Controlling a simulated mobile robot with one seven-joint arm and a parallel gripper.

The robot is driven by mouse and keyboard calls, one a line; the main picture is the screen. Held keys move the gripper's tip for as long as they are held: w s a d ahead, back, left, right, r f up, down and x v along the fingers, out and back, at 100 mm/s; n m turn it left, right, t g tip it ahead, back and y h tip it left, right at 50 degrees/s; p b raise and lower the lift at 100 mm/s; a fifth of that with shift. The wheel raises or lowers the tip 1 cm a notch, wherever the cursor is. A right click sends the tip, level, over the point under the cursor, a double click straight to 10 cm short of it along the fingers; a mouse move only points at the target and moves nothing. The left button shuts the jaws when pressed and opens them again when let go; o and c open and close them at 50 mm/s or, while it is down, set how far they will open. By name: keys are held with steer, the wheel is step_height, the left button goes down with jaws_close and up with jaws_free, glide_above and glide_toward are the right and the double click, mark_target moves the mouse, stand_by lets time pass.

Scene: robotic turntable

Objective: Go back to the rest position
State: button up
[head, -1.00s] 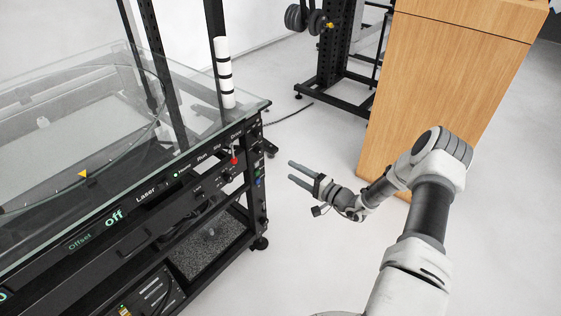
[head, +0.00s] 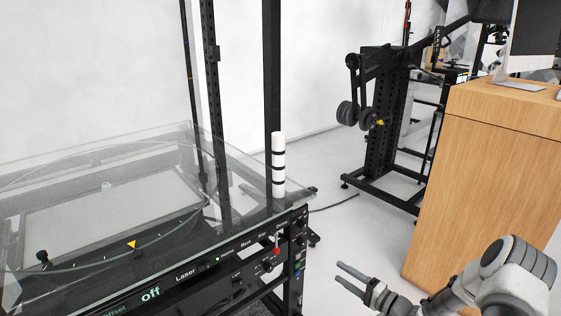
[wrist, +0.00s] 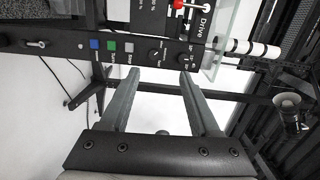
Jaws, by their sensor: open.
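My gripper (head: 350,280) is at the lower middle right of the head view, with my arm coming in from the lower right corner. Its two grey fingers are apart with nothing between them, and they point left toward the turntable machine (head: 170,225). They look apart from the machine. In the wrist view my gripper (wrist: 158,85) faces the machine's control panel (wrist: 110,45), with colored buttons, a red-tipped lever (wrist: 180,4) and the label "Drive". The red lever also shows in the head view (head: 277,250).
A white and black banded cylinder (head: 278,165) stands at the glass top's right corner. A wooden cabinet (head: 485,190) stands close to my arm on the right. A black rack with weights (head: 385,120) is behind. Pale floor lies between machine and cabinet.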

steer(key=s+a+r+n+g+h, duration=0.1)
steer(key=s+a+r+n+g, duration=0.5)
steer(key=r, duration=0.4)
steer(key=s+a+r+n+g, duration=0.3)
steer(key=s+a+r+g, duration=0.3)
steer(key=a+r, duration=0.3)
steer(key=s+d+r+t+h, duration=0.2)
steer(key=s+r+h, duration=0.3)
steer(key=s, duration=0.5)
steer(key=s+d+r+t+h, duration=0.2)
steer(key=s+d+r+h, duration=0.1)
steer(key=s+r+h, duration=0.2)
steer(key=s+r, duration=0.2)
steer(key=s, duration=0.2)
steer(key=shift+s+d+r+n, duration=0.35)
steer(key=shift+r+n, duration=0.05)
